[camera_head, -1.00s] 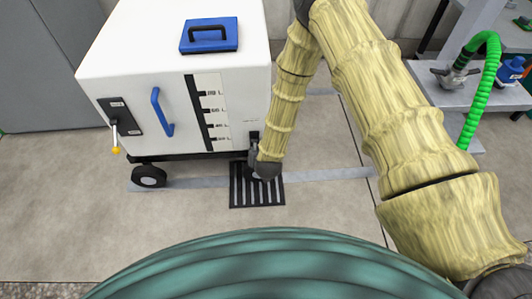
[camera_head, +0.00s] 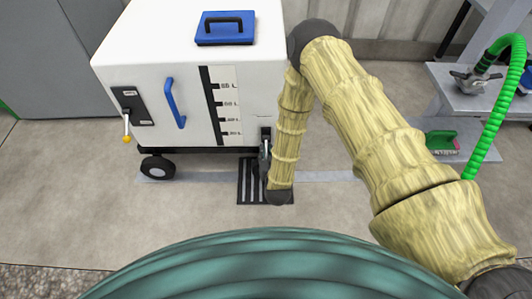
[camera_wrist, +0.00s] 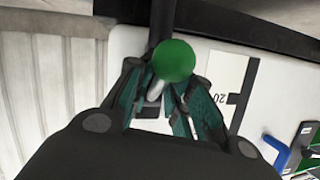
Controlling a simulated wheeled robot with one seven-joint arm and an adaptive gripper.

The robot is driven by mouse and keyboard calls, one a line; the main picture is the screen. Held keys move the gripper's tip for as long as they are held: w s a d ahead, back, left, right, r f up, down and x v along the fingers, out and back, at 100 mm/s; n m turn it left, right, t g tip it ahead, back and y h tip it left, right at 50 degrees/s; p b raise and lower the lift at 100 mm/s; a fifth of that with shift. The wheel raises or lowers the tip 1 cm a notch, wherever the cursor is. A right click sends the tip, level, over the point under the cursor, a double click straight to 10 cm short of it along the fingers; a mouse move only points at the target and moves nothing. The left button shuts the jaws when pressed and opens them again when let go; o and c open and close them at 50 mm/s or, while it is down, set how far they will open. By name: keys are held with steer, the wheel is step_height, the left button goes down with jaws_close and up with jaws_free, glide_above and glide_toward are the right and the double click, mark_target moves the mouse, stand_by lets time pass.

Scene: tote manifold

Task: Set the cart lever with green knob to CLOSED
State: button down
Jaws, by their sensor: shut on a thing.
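The white cart (camera_head: 170,45) stands at the upper left in the head view. The green knob (camera_wrist: 174,60) of its lever shows close up in the wrist view. The pale lever stem (camera_wrist: 155,91) runs down from the knob between my fingers. My gripper (camera_wrist: 168,92) is shut on the lever just below the knob. In the head view my gripper (camera_head: 264,158) is at the cart's lower right corner, and the knob cannot be made out there. I cannot read any position label by this lever.
A second lever with a yellow knob (camera_head: 126,139) is on the cart's left panel. A blue handle (camera_head: 175,103) and a level scale (camera_head: 226,105) are on its front. A black floor grate (camera_head: 250,185) lies below my gripper. A shelf with a green hose (camera_head: 490,125) stands right.

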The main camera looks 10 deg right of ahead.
steer(key=shift+s+a+f, duration=0.15)
steer(key=shift+s+f, duration=0.25)
steer(key=shift+f, duration=0.05)
steer(key=c, duration=1.5)
jaws_free()
steer(key=shift+o, duration=0.2)
steer(key=shift+w+r, duration=0.15)
steer(key=shift+w, duration=0.05)
steer(key=v, duration=1.2)
